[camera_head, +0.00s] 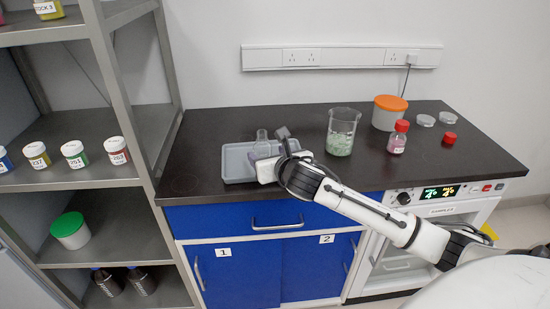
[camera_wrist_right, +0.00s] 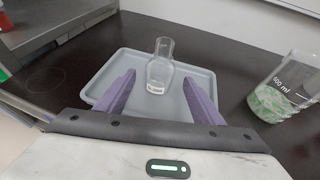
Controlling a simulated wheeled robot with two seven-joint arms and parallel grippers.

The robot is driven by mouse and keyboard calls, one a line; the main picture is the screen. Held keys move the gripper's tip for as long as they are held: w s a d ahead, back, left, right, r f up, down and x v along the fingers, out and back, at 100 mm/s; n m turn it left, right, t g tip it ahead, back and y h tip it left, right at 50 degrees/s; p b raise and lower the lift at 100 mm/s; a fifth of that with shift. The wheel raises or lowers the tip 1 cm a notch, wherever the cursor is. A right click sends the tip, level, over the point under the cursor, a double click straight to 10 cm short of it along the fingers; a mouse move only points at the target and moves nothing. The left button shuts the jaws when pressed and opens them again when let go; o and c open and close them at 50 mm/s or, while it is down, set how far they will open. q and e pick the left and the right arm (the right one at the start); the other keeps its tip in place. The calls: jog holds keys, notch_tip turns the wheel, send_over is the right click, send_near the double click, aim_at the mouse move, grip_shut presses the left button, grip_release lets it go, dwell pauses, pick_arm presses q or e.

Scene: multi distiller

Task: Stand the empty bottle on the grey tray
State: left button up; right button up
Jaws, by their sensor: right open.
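The grey tray (camera_head: 235,165) lies on the dark counter, left of its middle, and also shows in the right wrist view (camera_wrist_right: 200,84). A clear empty bottle (camera_wrist_right: 160,68) without a cap stands upright on the tray; in the head view its upper part (camera_head: 262,136) shows behind my right gripper. My right gripper (camera_head: 268,152) is over the tray. In the right wrist view its two purple fingers (camera_wrist_right: 160,88) are wide apart, with the bottle between and just beyond the tips, touching neither. My left gripper is not in view.
A beaker (camera_head: 342,134) with pale green contents stands right of the tray. Further right are an orange-lidded tub (camera_head: 388,114), a red-capped bottle (camera_head: 398,138), a red cap (camera_head: 449,138) and clear dishes (camera_head: 425,120). A metal shelf (camera_head: 130,100) borders the counter's left end.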

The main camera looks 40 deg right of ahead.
jog(key=v, duration=0.6)
jog(key=shift+s+a+r, duration=0.1)
jog(key=shift+s, duration=0.1)
